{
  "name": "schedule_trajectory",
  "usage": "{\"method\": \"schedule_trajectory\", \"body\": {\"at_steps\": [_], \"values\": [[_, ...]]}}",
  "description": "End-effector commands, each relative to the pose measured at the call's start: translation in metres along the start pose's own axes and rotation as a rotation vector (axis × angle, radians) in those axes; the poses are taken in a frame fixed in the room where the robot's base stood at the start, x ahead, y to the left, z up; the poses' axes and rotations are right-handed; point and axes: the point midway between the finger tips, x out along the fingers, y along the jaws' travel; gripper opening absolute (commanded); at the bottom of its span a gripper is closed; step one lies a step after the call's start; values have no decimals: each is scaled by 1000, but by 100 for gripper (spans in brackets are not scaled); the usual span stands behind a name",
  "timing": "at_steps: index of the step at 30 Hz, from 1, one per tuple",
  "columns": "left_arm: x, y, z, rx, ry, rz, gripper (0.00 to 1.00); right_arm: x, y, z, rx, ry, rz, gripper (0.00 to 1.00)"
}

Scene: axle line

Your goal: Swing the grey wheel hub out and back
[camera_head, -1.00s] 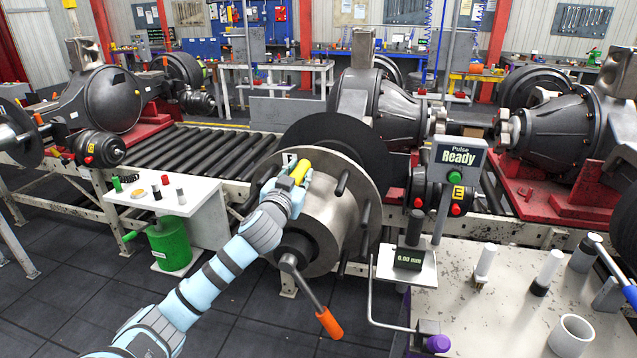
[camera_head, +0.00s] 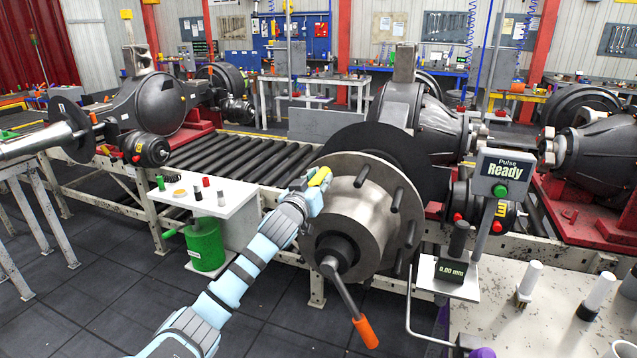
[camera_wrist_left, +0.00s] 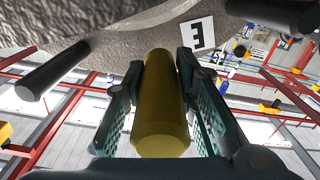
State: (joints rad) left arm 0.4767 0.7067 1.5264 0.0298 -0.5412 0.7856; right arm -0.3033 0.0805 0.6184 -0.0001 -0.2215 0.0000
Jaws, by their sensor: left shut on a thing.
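The grey wheel hub (camera_head: 352,222) sits in the middle of the head view, with several dark studs and one yellow stud (camera_head: 319,177) at its upper left. A dark disc (camera_head: 385,145) is behind it. My left gripper (camera_head: 314,190) is shut on the yellow stud. In the left wrist view the yellow stud (camera_wrist_left: 162,110) lies between both fingers, its far end against the hub flange (camera_wrist_left: 130,48), beside a black-and-white label. A crank with an orange handle (camera_head: 365,332) hangs from the hub's centre. The right gripper is out of view.
A gauge (camera_head: 451,270) reads 0.00 mm, and a sign (camera_head: 505,165) reads "Pulse Ready". A white side table (camera_head: 225,207) with small parts and a green canister (camera_head: 206,245) stand left of my arm. A workbench (camera_head: 540,335) is at lower right.

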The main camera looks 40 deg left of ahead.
Motion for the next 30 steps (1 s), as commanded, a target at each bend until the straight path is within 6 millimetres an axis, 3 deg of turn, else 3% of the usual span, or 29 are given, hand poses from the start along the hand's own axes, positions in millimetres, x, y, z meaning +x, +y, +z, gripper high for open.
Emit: {"method": "schedule_trajectory", "body": {"at_steps": [3, 4, 7, 16, 19, 30], "values": [[1, 0, 0, 5, -2, -1, 0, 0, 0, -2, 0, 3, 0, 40], [1, 1, 0, 5, -2, -1, 29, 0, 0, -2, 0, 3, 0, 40], [1, 1, 0, 4, -2, 1, 45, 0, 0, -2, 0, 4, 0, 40], [0, 1, 0, 5, -1, 0, 46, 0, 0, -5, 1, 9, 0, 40], [-9, -1, 0, 8, -1, -1, 46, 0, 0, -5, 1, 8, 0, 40], [-102, -2, 1, 19, -4, -2, 46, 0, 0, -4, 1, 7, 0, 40]]}}
